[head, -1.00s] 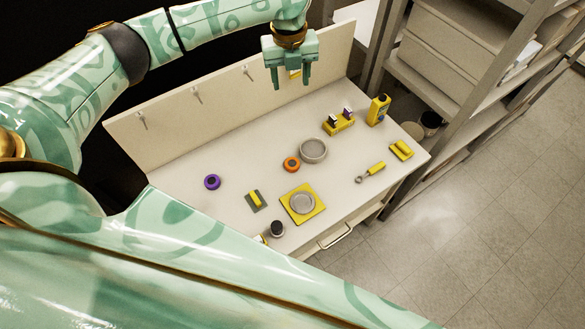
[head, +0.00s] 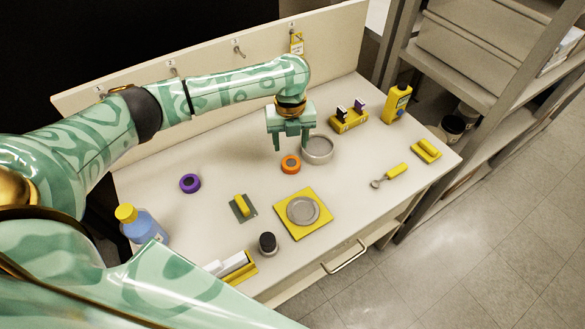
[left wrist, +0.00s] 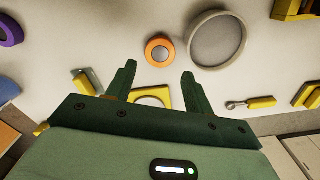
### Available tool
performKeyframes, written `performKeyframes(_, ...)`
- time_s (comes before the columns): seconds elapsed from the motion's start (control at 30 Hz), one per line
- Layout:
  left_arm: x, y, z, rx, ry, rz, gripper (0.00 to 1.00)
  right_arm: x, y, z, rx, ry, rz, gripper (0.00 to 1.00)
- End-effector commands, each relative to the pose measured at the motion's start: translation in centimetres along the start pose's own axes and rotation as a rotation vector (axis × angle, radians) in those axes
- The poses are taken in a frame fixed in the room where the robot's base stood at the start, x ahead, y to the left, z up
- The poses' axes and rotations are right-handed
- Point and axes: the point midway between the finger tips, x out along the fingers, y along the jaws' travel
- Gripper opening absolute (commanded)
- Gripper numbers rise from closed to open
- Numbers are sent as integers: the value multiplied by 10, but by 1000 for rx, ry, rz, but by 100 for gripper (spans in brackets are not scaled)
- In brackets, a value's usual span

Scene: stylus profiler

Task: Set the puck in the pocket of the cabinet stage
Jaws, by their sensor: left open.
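A purple one (head: 189,183) lies further left; which is the puck I cannot tell. A yellow square plate (head: 318,225) with a round grey centre, probably the stage, lies nearer the front; my gripper partly hides it in the left wrist view (left wrist: 163,95). My left gripper (head: 291,146) is open and empty above the bench, close to the orange ring; its fingers show in the left wrist view (left wrist: 159,70). My right gripper is out of view.
A grey round dish (head: 318,151) stands just right of the orange ring. A yellow holder (head: 349,122), a yellow bottle (head: 397,103), a dark-topped jar (head: 268,243) and a blue bottle (head: 146,227) stand around. A hooked back panel (head: 205,86) bounds the rear. Bench between purple and orange rings is clear.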

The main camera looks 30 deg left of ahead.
Motion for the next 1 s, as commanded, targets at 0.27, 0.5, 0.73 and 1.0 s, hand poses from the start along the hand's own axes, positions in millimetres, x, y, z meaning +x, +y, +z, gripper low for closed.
performKeyframes(0.27, 28, 0, 0, 0, 0, 0, 52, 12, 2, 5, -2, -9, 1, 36)
performKeyframes(0.5, 66, -1, -2, 1, 3, 3, 52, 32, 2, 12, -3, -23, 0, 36)
performKeyframes(0.73, 78, -1, -2, 1, -2, 0, 52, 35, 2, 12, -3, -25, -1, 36)
performKeyframes(1.0, 76, -1, -2, 1, -2, 0, 24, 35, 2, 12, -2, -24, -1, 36)
